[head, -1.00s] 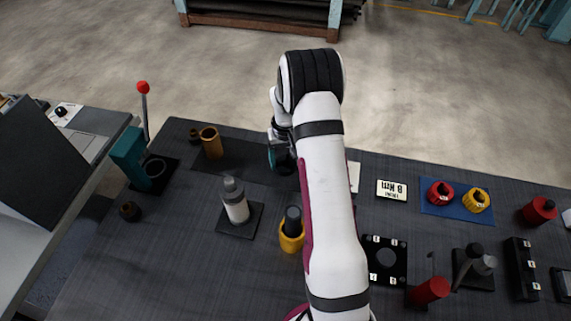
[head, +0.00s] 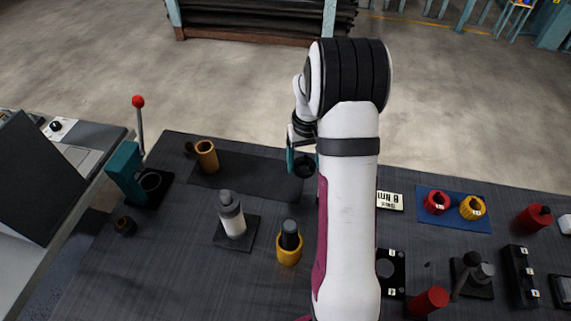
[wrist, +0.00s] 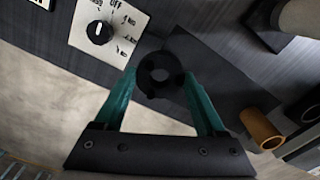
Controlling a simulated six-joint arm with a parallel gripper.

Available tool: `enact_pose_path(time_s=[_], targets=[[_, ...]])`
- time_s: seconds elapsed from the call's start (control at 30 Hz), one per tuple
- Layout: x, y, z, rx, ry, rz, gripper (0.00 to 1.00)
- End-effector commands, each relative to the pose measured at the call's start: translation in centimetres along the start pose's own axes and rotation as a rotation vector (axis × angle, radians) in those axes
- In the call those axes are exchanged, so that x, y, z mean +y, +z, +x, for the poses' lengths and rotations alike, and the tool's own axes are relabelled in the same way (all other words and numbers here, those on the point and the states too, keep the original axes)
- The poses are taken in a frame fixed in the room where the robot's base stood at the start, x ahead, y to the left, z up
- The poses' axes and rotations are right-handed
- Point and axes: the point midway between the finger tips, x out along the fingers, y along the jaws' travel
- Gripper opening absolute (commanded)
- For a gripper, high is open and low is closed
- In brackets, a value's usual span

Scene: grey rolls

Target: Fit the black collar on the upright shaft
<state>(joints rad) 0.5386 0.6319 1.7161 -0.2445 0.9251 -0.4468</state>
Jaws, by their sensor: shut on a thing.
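My gripper (wrist: 160,84) has teal fingers shut on the black collar (wrist: 160,64), a short dark ring with a hole facing the wrist camera. In the head view the collar (head: 305,168) hangs at the fingertips of my gripper (head: 301,158), beyond the table's middle and left of my forearm. The upright shaft (head: 232,216), pale with a grey top, stands on a dark square plate to the left and nearer. The collar is clear of it. In the wrist view, a pale upright shape, apparently this shaft (wrist: 302,16), is cut off at top right.
A bronze tube (head: 206,157) stands at back left, beside a teal press (head: 127,172) with a red-knobbed lever. A yellow cup with a black plug (head: 289,250) stands right of the shaft. A dial panel (wrist: 106,28) shows in the wrist view. My forearm hides part of the table.

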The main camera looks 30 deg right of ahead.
Motion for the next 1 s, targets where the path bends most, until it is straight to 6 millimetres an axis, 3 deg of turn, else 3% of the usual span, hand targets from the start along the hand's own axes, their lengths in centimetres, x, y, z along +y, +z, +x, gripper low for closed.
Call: enact_pose_path(time_s=[0.2, 0.37, 0.47, 0.57, 0.8, 0.9, 1.0], targets=[[3.6, 2.4, -2.6, 0.003, 0.001, 0.002, 0.0], [3.0, 2.8, -4.1, 0.002, 0.001, -0.03, 0.0], [0.0, 2.6, -6.0, 0.003, 0.003, -0.095, 0.0], [-4.5, 2.7, -8.5, 0.004, 0.004, -0.186, 0.0], [-15.4, 6.2, -15.0, 0.005, 0.004, -0.42, 0.0], [-18.0, 8.0, -16.7, 0.004, 0.002, -0.483, 0.0], [-19.4, 9.0, -17.6, 0.003, 0.001, -0.517, 0.0]])
